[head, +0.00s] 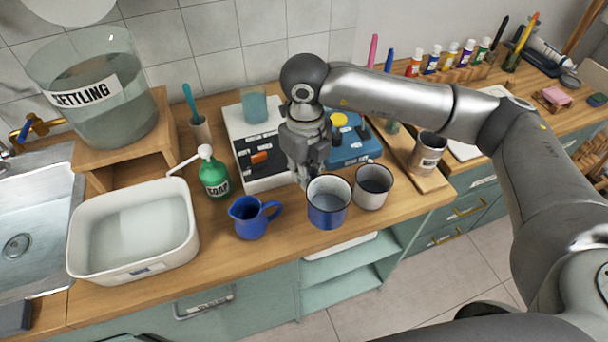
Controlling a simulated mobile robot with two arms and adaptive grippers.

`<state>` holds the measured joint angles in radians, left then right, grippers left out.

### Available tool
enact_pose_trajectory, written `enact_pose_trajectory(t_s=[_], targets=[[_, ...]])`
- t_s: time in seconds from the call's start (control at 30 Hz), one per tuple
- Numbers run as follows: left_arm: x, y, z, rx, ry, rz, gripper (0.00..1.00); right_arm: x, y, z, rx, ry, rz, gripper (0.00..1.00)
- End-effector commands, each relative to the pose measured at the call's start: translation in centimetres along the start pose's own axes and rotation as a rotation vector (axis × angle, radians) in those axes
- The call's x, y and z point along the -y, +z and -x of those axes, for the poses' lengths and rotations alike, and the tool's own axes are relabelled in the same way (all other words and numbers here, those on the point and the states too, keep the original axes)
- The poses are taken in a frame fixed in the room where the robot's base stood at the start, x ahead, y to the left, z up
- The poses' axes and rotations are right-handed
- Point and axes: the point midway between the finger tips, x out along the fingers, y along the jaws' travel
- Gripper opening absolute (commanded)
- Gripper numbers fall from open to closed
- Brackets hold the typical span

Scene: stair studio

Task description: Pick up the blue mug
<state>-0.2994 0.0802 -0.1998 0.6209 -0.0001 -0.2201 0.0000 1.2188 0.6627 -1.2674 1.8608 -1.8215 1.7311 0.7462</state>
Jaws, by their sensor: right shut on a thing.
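The blue mug (328,212), with a pale inside and dark rim, is upright near the front edge of the wooden counter. My right gripper (303,180) reaches down at its back left side and is shut on it. The fingertips are partly hidden, and so is the exact grip point. I cannot tell whether the mug touches the counter. A smaller blue jug (249,222) with a handle stands to its left, apart from it. My left gripper is not in view.
A green soap bottle (213,175), a white basin (132,265) and a settling tank (95,110) are to the left. Behind are a white device (250,130) and a blue device (352,150).

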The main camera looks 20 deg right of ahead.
Motion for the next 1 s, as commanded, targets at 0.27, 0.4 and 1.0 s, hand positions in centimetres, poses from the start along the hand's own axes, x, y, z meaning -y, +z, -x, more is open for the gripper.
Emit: enact_pose_trajectory(t_s=[0.27, 0.4, 1.0], targets=[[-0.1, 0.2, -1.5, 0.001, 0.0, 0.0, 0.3, -1.7, -2.7, 2.0, 0.003, -0.002, 0.003, 0.0], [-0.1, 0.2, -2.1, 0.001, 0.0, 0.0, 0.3, -2.5, -4.1, 2.9, 0.003, -0.001, 0.003, 0.0], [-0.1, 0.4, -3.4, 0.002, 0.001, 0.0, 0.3, -5.0, -7.9, 5.0, 0.002, 0.0, 0.001, 0.0]])
